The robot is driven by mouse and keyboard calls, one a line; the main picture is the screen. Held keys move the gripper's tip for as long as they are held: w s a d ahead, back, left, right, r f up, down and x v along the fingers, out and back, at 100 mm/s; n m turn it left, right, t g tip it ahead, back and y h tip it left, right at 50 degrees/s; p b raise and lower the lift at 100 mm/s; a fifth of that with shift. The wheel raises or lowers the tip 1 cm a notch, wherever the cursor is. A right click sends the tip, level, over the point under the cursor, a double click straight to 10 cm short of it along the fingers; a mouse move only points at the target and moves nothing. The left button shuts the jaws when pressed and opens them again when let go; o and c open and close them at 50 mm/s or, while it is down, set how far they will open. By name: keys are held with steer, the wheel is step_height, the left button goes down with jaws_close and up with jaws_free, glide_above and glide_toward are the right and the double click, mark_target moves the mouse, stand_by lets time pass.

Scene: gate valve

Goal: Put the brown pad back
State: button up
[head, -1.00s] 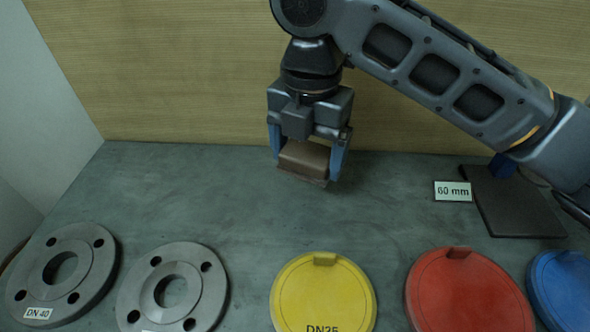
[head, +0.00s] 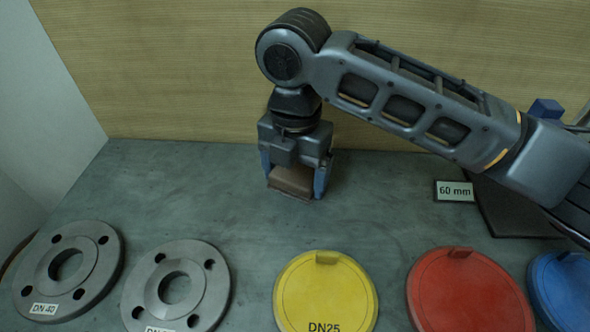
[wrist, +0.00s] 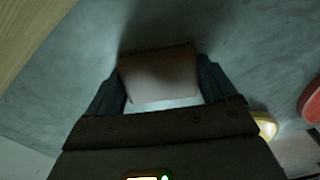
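The brown pad (head: 291,181) is a small block between the two blue-grey fingers of my gripper (head: 293,184), towards the back of the grey bench. My gripper points down and its fingers are shut on the pad's sides. The wrist view also shows the brown pad (wrist: 158,75) between the fingertips (wrist: 162,88). The pad is at or just above the bench top; I cannot tell whether it touches. The fingers and gripper body hide parts of it.
Two grey flanges (head: 92,270) (head: 203,290), a yellow DN25 cover (head: 325,290), a red cover (head: 468,295) and a blue cover (head: 562,290) line the front. A dark square plate (head: 500,212) lies at right beside a 60 mm label (head: 454,191). The bench middle is clear.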

mark_target(295, 172)
steer(key=shift+o, duration=1.2)
step_height(295, 172, up, 12)
steer(key=shift+r, duration=0.15)
